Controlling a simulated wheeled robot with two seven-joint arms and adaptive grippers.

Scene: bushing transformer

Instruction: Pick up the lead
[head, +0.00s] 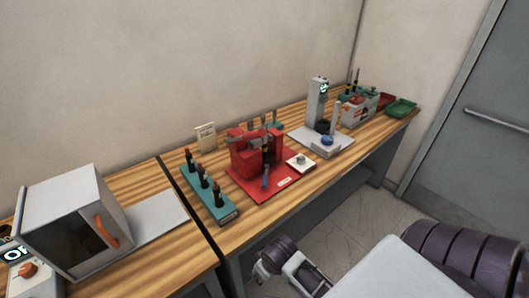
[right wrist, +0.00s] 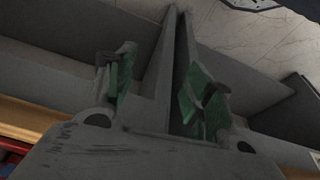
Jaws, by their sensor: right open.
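I cannot tell for sure which item is the lead. A thin dark piece with a blue end (head: 265,182) stands at the front of a red fixture (head: 243,155) on a red board (head: 284,186). Several dark upright pieces (head: 203,176) stand in a teal rack (head: 228,217) left of it. My right gripper (head: 275,262) is low in front of the bench, below its edge and apart from these items. In the right wrist view its green-padded fingers (right wrist: 160,88) are spread with nothing between them. My left gripper is out of view.
A white oven-like box (head: 75,220) with an orange handle stands at the left. A grey stand (head: 318,110) with a pale base, a grey caddy (head: 358,110) and red and green trays (head: 401,108) are farther right. Open floor (head: 355,210) lies before the bench.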

